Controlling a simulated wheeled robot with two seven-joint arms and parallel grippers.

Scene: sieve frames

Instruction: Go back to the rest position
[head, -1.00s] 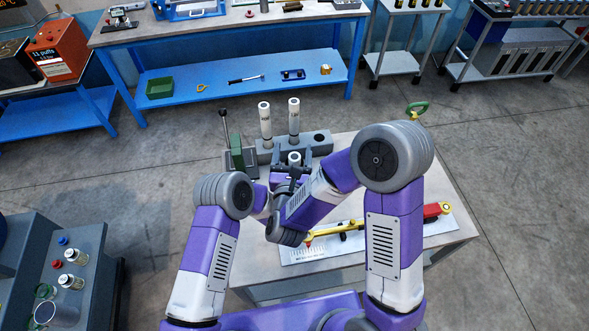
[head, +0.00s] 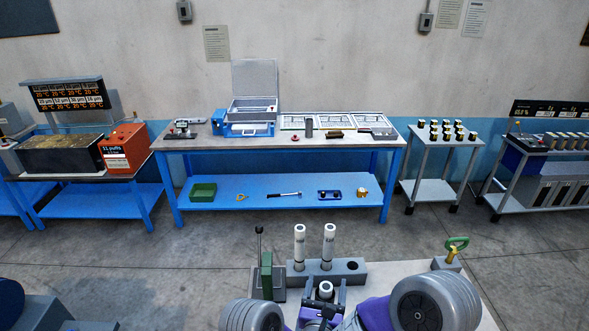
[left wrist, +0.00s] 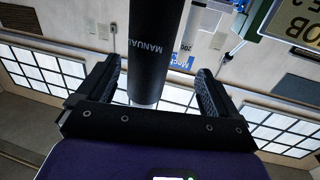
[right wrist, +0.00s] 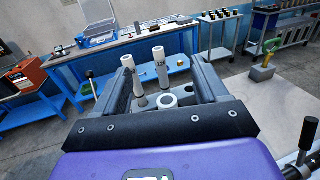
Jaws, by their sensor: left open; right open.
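My right gripper (head: 323,290) is low in the head view, at the near side of a grey block (head: 350,271). It is open in the right wrist view (right wrist: 162,68). Two tall white-topped cylinders stand at the block, a left one (right wrist: 134,78) and a right one (right wrist: 161,70); a short one (right wrist: 167,100) shows between the fingers, apparently not gripped. My left gripper (left wrist: 153,75) is open; a dark cylinder marked MANUAL (left wrist: 151,45) shows between its fingers, and I cannot tell how far beyond them it is. The left gripper is not visible in the head view.
A green lever stand (head: 267,276) is left of the block, and a green-handled tool (head: 456,248) is at right on the near table (head: 405,267). A blue bench (head: 340,202) and a trolley (head: 430,190) stand farther back. Open floor lies between.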

